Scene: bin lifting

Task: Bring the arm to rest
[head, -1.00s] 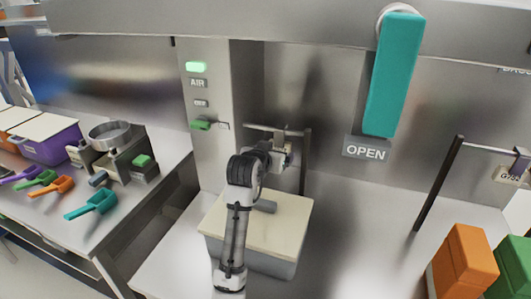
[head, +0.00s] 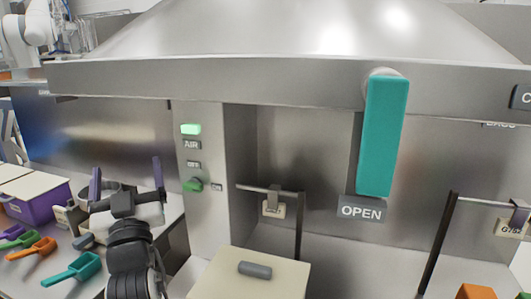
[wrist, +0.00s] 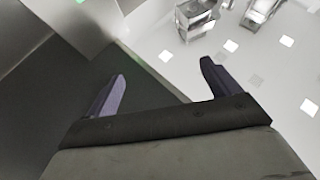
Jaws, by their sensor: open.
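My gripper (head: 126,183) is raised in front of the left counter in the head view, its two purple fingers spread wide with nothing between them. The open fingers also show in the wrist view (wrist: 162,92), with floor and grey surfaces beyond. A lidded bin (head: 232,272) with a cream lid and a grey handle (head: 255,269) sits on the bench, to the right of my arm and apart from my gripper. The bin's lower part is cut off by the picture edge.
A steel hood spans the top, with a teal handle (head: 383,137) above an OPEN sign (head: 361,211). A rail with a hanging tag (head: 273,208) stands behind the bin. Scoops (head: 76,270), a purple bin (head: 38,200) and a scale are at left. An orange block (head: 480,292) is at lower right.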

